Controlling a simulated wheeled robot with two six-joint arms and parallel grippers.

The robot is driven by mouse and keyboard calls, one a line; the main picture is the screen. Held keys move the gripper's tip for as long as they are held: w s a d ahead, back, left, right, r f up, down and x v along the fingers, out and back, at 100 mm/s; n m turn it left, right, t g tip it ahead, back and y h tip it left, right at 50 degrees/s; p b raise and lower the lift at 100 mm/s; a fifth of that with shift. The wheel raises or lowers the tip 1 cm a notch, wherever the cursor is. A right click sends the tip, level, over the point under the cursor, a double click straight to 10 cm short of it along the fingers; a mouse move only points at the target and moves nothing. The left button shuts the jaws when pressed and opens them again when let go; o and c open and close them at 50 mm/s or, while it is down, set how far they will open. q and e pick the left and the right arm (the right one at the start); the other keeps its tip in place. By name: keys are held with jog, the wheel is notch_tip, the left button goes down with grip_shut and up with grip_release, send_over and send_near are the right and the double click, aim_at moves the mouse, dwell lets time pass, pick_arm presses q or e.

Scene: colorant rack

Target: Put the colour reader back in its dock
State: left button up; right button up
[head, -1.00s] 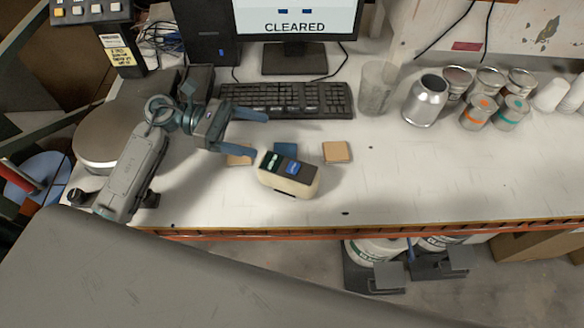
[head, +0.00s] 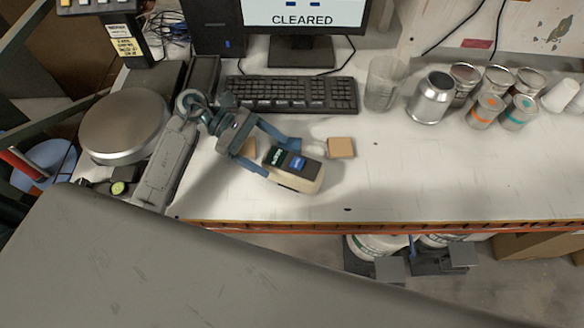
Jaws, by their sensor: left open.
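The colour reader (head: 306,178) is a cream block with a dark top bearing green and blue patches. It lies on the white bench near the front. My left gripper (head: 281,158) is open, with its two blue fingers pointing right at the reader's left end. One finger lies along the far side, the other along the near left side. I cannot tell whether they touch it. A dark open-topped holder (head: 204,75) left of the keyboard may be the dock, but I cannot be sure. My right gripper is out of view.
A tan tile (head: 341,148) lies right of the reader. The keyboard (head: 290,94) is behind. A round metal plate (head: 124,124) is at left. The right front bench is clear.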

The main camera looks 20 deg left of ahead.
aim_at(280, 158)
pick_arm(q)
jog(key=x, duration=0.3)
jog(key=shift+d+p, duration=0.3)
jog(key=shift+p, duration=0.05)
jog(key=shift+d+f, duration=0.2)
jog(key=shift+d, duration=0.15)
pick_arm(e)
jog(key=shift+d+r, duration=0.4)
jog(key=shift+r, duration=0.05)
pick_arm(q)
jog(key=c, duration=1.7)
jog(key=shift+o, duration=0.2)
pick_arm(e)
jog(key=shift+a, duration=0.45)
pick_arm(q)
jog(key=shift+a+r, duration=0.1)
